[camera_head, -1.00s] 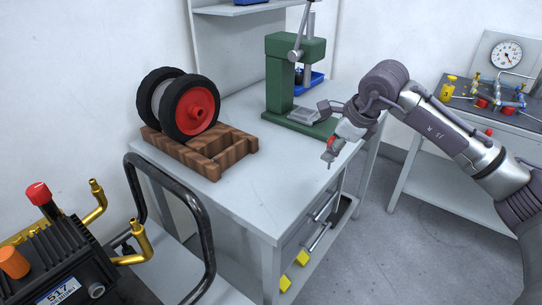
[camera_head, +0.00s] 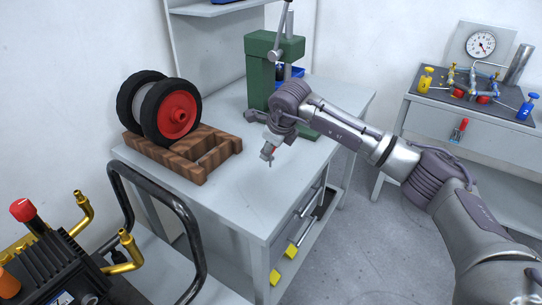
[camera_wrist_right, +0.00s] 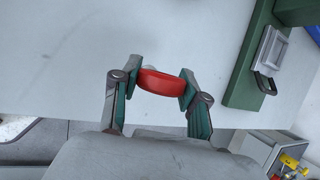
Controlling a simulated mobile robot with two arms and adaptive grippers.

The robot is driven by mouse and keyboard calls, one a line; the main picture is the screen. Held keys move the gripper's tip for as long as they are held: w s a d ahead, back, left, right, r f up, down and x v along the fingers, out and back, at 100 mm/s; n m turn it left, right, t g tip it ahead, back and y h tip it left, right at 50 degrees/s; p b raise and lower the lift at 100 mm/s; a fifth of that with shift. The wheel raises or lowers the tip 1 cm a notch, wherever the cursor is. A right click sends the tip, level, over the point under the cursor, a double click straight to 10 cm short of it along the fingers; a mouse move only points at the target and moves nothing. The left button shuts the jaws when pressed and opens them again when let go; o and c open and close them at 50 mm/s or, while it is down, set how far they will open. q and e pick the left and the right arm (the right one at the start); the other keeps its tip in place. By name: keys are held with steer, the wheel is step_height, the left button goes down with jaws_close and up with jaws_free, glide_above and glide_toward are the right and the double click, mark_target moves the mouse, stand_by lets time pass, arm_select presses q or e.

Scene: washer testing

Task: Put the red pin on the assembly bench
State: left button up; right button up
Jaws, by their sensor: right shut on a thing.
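My right gripper (camera_head: 269,154) is over the front right part of the assembly bench (camera_head: 232,204), a grey table. In the right wrist view, my right gripper (camera_wrist_right: 160,84) is shut on the red pin (camera_wrist_right: 162,85), with a fingertip on each side of its red head. The grey bench top (camera_wrist_right: 75,60) lies below the pin in the wrist view. I cannot tell whether the pin touches it. My left gripper is not in view.
Two wheels (camera_head: 178,113) on a wooden cradle (camera_head: 188,160) stand on the bench's left. A green press (camera_head: 262,85) stands at the back right. A black tube frame (camera_head: 190,225) and pump are at front left. The bench's front middle is clear.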

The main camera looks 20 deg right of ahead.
mark_target(272, 155)
step_height(272, 155, down, 3)
steer(key=shift+f+p, duration=0.2)
steer(key=shift+p, duration=0.15)
steer(key=shift+f, duration=0.1)
steer(key=o, duration=0.9)
steer(key=shift+o, duration=0.2)
steer(key=b+v, duration=0.1)
steer(key=v, duration=1.1)
steer(key=shift+a, duration=0.1)
